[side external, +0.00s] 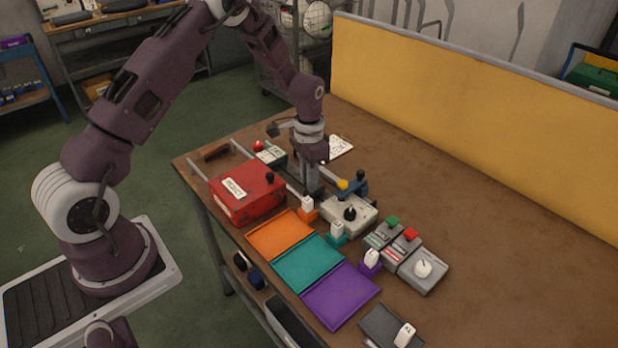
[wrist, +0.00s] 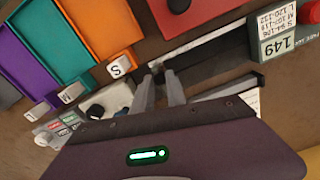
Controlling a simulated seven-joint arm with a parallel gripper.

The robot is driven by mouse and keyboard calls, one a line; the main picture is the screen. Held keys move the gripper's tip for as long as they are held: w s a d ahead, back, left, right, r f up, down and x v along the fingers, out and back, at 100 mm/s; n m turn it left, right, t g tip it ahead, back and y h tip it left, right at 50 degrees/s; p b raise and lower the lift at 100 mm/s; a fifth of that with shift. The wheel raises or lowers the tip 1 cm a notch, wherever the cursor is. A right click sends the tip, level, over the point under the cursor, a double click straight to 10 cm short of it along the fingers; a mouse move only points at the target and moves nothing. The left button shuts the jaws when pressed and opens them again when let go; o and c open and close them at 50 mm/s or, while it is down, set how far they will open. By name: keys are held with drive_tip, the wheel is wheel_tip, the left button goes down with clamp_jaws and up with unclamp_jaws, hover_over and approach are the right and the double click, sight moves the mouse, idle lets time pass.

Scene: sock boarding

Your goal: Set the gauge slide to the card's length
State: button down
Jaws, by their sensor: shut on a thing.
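My gripper (wrist: 160,76) points down over the gauge rail (wrist: 215,52) and is shut, its fingers around what looks like the small dark slide knob (wrist: 169,78). The fingers hide most of the slide. In the side view my gripper (side external: 311,190) stands between the red box and the grey unit with a black knob. A grey-green block (wrist: 283,40) at the right end of the rail reads 149, with small printed size lines above it. It also shows in the side view (side external: 270,154). A white card on a clipboard (side external: 338,147) lies behind my wrist, its text unreadable.
A red box (side external: 235,200) stands left of my gripper. Orange (side external: 280,235), teal (side external: 308,263) and purple (side external: 338,295) trays line the front edge, with lettered tags beside them. Switch boxes (side external: 392,245) stand to the right. The table's back right is clear.

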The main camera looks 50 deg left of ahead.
sight(301, 190)
drive_tip(key=shift+a, duration=1.8)
drive_tip(key=shift+r, duration=0.1)
drive_tip(key=c, duration=1.3)
unclamp_jaws()
